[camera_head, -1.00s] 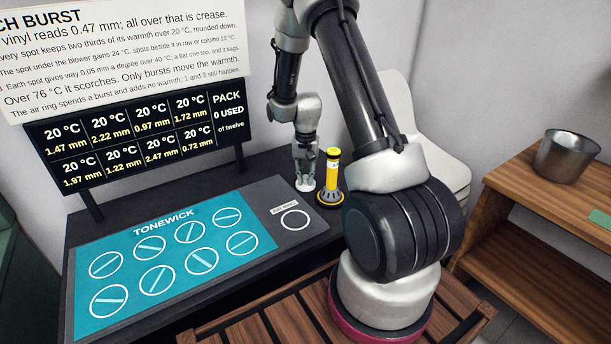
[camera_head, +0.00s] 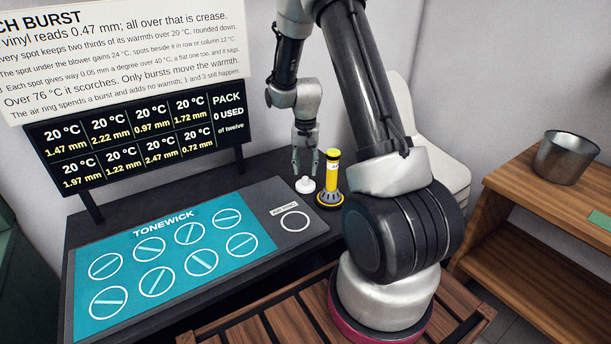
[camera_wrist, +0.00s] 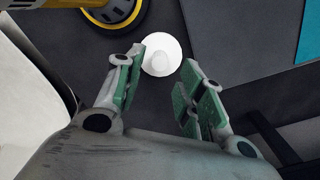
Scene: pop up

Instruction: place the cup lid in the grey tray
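A small white round lid with a raised knob (camera_head: 305,185) lies on the dark table, left of a yellow and black blower-like tool. It also shows in the wrist view (camera_wrist: 161,55), just beyond and between the fingertips. My gripper (camera_head: 306,169) points down above the lid, a little apart from it. Its green-padded fingers (camera_wrist: 163,66) are spread with nothing held between them. I cannot make out a clear grey tray in these views.
The yellow tool (camera_head: 332,180) stands upright close to the lid's right. A teal panel with several ringed spots (camera_head: 220,222) lies to the left, with a grey section (camera_head: 290,240) beside it. A metal pot (camera_head: 566,158) stands on a wooden shelf at right.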

